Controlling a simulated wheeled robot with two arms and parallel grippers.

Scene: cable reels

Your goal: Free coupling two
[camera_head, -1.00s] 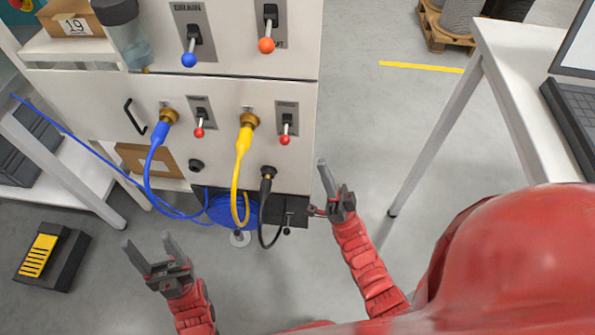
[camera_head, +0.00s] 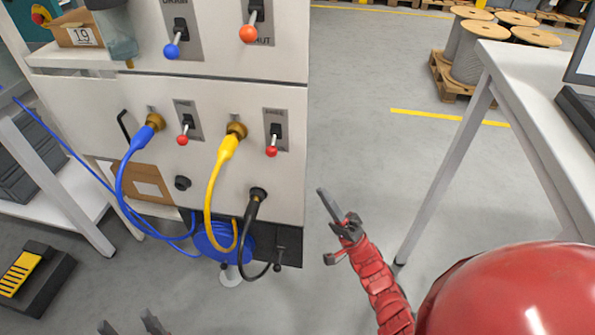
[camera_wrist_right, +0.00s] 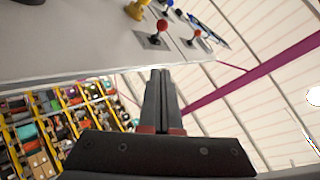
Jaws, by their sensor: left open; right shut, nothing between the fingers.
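The white cabinet carries a brass coupling with a blue hose (camera_head: 127,170) and a brass coupling (camera_head: 237,130) with a yellow hose (camera_head: 213,185). A red-knobbed lever (camera_head: 183,139) stands right of the blue one, and another red-knobbed lever (camera_head: 272,150) right of the yellow one. The small labels are unreadable. A black plug (camera_head: 257,195) with a black cable sits lower. My right gripper (camera_head: 326,197) is shut and empty, right of the cabinet, apart from it; its shut fingers show in the right wrist view (camera_wrist_right: 161,95). My left gripper (camera_head: 128,322) is open at the bottom edge, mostly cut off.
Higher levers have a blue knob (camera_head: 171,51) and an orange knob (camera_head: 248,33). A blue coil (camera_head: 222,243) hangs under the cabinet. A white table (camera_head: 530,85) stands at right. Floor between cabinet and table is clear. A black-yellow block (camera_head: 30,275) lies at lower left.

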